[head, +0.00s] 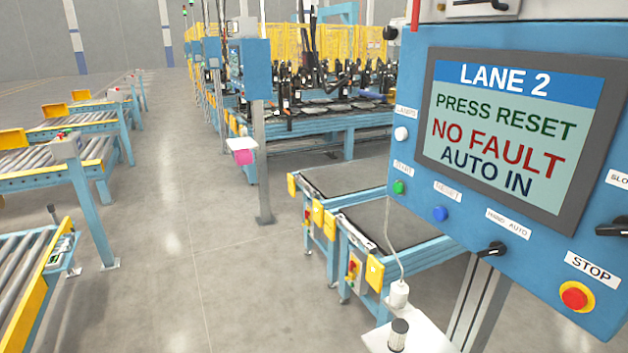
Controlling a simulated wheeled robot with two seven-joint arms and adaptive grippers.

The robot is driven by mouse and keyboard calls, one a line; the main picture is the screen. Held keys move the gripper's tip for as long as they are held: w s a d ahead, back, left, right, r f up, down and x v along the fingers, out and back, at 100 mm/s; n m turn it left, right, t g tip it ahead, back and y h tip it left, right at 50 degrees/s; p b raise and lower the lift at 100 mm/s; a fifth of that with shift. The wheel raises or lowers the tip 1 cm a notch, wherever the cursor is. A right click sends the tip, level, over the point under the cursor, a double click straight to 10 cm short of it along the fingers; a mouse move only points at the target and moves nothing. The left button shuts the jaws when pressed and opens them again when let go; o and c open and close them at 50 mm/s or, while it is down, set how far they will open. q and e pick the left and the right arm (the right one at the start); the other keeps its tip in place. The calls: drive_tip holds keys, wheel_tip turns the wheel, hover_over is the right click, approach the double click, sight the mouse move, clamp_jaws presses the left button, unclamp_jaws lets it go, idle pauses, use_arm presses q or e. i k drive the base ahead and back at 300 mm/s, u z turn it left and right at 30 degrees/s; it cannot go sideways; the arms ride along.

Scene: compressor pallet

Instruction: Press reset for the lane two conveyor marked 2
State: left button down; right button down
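The blue control panel (388,120) fills the right side of the head view. Its screen (505,130) reads "LANE 2, PRESS RESET, NO FAULT, AUTO IN". The blue reset button (440,214) sits below the screen's lower left, under a label reading RESET. The green start button (399,187) is up and left of it, below a white button (402,134). A black hand-auto selector (491,249) is to the right, and the red stop button (576,295) is at the lower right. Neither gripper shows; nothing visible touches the panel.
Two conveyors (350,178) with blue frames and dark tops stand left of the panel. A white shelf (425,338) with a small dark cylinder (398,335) is below the panel. Roller conveyors (45,165) line the left. Open grey floor (185,250) lies between.

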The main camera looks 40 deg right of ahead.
sight(440, 213)
drive_tip(key=i, duration=1.8)
drive_tip(key=z, duration=3)
